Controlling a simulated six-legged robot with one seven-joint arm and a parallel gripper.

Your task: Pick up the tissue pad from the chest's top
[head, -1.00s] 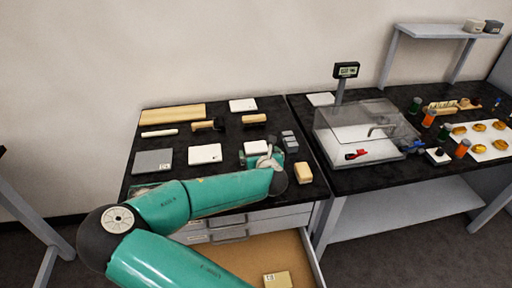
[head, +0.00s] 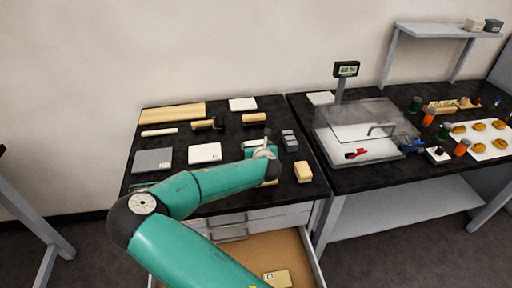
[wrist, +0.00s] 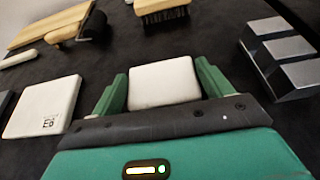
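A thick white pad, which I take to be the tissue pad, lies on the chest's black top (head: 225,180). In the wrist view the pad (wrist: 163,82) sits between the two green fingers of my gripper (wrist: 162,88), its near edge hidden by the gripper's dark front. The fingers stand wide apart, one along each side of the pad. Whether they touch it is too close to tell. In the head view my gripper (head: 262,150) covers most of the pad, and only a pale part shows behind it.
A white labelled booklet (wrist: 45,107) lies left of the pad, and grey blocks (wrist: 283,60) stand close on its right. A wooden brush (wrist: 160,12) is behind. A tan block (head: 303,172) lies near the front right. An open drawer (head: 312,262) juts out below.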

